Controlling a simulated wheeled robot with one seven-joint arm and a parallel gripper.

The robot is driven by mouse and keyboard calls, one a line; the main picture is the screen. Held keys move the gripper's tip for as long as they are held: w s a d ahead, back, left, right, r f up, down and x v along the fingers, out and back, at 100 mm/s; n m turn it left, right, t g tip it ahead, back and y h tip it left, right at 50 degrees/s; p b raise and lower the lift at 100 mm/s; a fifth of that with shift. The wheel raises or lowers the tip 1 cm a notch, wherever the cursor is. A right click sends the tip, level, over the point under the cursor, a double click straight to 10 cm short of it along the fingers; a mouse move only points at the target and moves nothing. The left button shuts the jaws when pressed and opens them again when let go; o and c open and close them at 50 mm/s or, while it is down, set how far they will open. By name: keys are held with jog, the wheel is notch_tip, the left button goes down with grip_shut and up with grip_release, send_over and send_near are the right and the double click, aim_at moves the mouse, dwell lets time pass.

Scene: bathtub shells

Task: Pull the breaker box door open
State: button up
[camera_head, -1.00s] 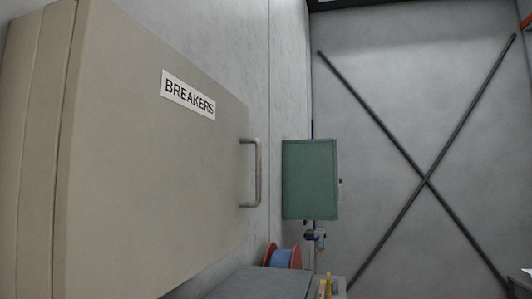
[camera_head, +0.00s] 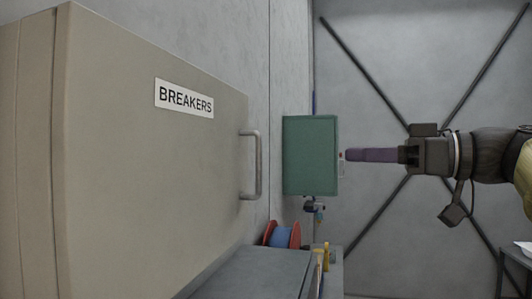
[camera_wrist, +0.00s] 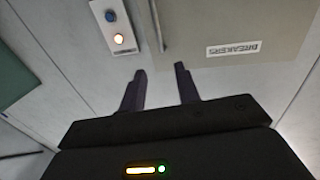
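The beige breaker box door (camera_head: 150,170) fills the left of the head view, with a "BREAKERS" label and a grey bar handle (camera_head: 257,165) near its right edge. The door looks closed. In the wrist view the door (camera_wrist: 225,25) is at the upper right, its label upside down, and the handle (camera_wrist: 156,25) shows near its left edge. My gripper (camera_head: 348,155) is right of the handle in the head view, pointing left and apart from it. In the wrist view my gripper (camera_wrist: 161,70) has its two dark fingers spread with nothing between them.
A green wall box (camera_head: 310,155) is beyond the handle. A red and blue spool (camera_head: 281,235) sits by a grey cabinet top (camera_head: 255,272) below. A panel with a blue and a lit button (camera_wrist: 113,26) is left of the door in the wrist view.

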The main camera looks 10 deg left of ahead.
jog(key=shift+a, duration=0.1)
jog(key=p+x, duration=0.8)
jog(key=x, duration=0.9)
jog(key=shift+w, duration=0.2)
jog(key=shift+a, duration=0.1)
grip_shut()
